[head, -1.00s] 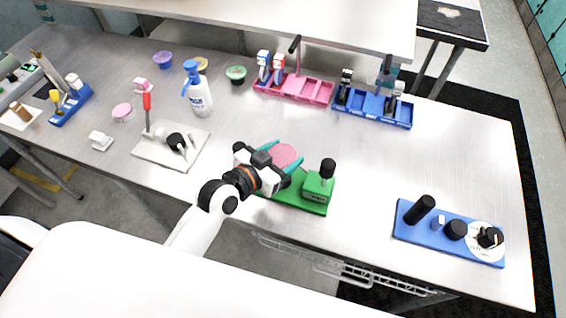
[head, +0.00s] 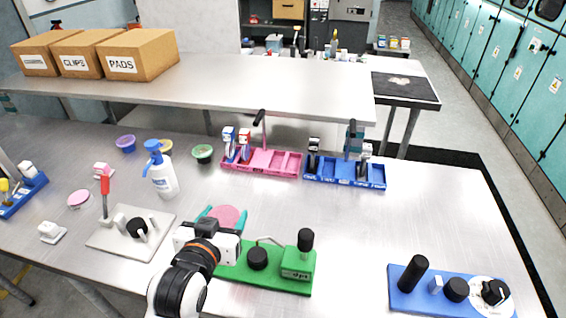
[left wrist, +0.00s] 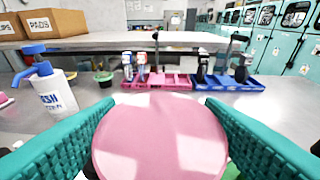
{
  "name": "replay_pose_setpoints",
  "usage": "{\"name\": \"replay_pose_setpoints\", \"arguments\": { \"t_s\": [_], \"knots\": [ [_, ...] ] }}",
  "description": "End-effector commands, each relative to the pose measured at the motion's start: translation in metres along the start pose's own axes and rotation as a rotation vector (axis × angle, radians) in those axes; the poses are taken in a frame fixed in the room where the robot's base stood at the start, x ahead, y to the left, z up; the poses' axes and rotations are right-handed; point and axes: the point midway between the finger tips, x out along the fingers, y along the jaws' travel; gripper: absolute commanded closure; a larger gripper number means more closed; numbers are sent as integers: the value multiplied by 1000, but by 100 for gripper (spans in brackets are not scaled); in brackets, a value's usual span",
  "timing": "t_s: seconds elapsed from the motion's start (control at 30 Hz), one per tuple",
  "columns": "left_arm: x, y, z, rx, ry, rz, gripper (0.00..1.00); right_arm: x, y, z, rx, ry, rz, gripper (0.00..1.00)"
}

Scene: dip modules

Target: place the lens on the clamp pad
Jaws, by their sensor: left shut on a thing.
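The lens (head: 228,216) is a flat pink disc held between the teal fingers of my left gripper (head: 224,216). In the left wrist view the lens (left wrist: 160,138) lies between both fingers (left wrist: 160,130). It is held above the table, with open table beyond it. A green base (head: 270,277) with a black round pad (head: 257,257), a thin bent rod and a black-knobbed block is just right of my left gripper. A grey plate (head: 120,243) with a red-handled clamp (head: 105,184) is to its left. I cannot tell which part is the clamp pad. My right gripper is out of view.
A white bottle with a blue pump (head: 163,175) stands behind left. Pink (head: 262,163) and blue (head: 344,175) trays stand at the back. A blue base with black knobs (head: 447,290) is at front right. The table between is clear.

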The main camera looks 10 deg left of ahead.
Motion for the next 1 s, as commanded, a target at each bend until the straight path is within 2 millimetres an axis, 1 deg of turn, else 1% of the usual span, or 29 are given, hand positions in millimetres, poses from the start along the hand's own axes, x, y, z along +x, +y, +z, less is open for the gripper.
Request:
{"name": "replay_pose_setpoints", "arguments": {
  "t_s": [0.07, 0.13, 0.23, 0.3, 0.4, 0.5, 0.6, 0.93, 1.0],
  "knots": [
    [0, -2, 2, 7, 2, -12, 59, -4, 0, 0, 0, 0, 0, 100],
    [2, -9, 4, 27, 5, -50, 59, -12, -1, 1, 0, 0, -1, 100],
    [6, -25, 4, 68, 11, -146, 59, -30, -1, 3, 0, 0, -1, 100],
    [8, -37, 2, 95, 13, -223, 59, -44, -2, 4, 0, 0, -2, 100],
    [9, -49, -2, 120, 12, -313, 59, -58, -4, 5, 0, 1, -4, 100],
    [9, -55, -7, 129, 7, -372, 59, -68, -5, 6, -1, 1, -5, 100],
    [10, -58, -11, 129, 3, -402, 59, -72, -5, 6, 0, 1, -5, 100],
    [11, -59, -15, 129, 0, -412, 59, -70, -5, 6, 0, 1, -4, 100],
    [12, -59, -20, 128, 2, -412, 59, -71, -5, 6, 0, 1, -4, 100]
  ]
}}
